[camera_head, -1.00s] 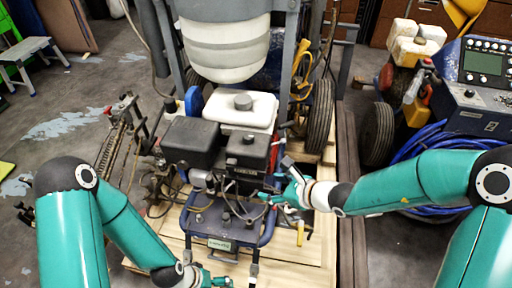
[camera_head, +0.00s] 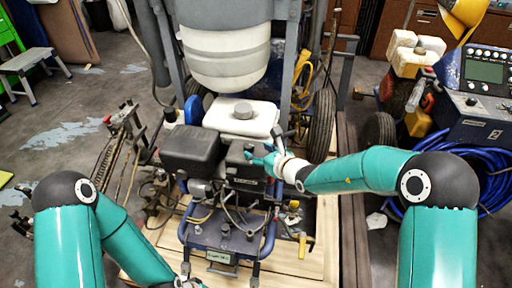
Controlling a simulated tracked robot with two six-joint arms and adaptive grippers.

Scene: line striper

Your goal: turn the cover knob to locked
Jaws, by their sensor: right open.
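The line striper stands on a wooden pallet in the middle, with its engine facing me. The black engine cover (camera_head: 190,148) is on the left of the engine, and a second black housing (camera_head: 243,158) is beside it. The cover knob is too small or hidden to make out for sure. My right gripper (camera_head: 262,156) is at the front right of the black housing, its fingers apart and seemingly empty. I cannot tell whether it touches the housing.
A white fuel tank (camera_head: 240,118) sits behind the engine, with a large white hopper (camera_head: 226,55) above. A black tire (camera_head: 321,125) stands to the right. A blue hose (camera_head: 478,178) lies coiled at right.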

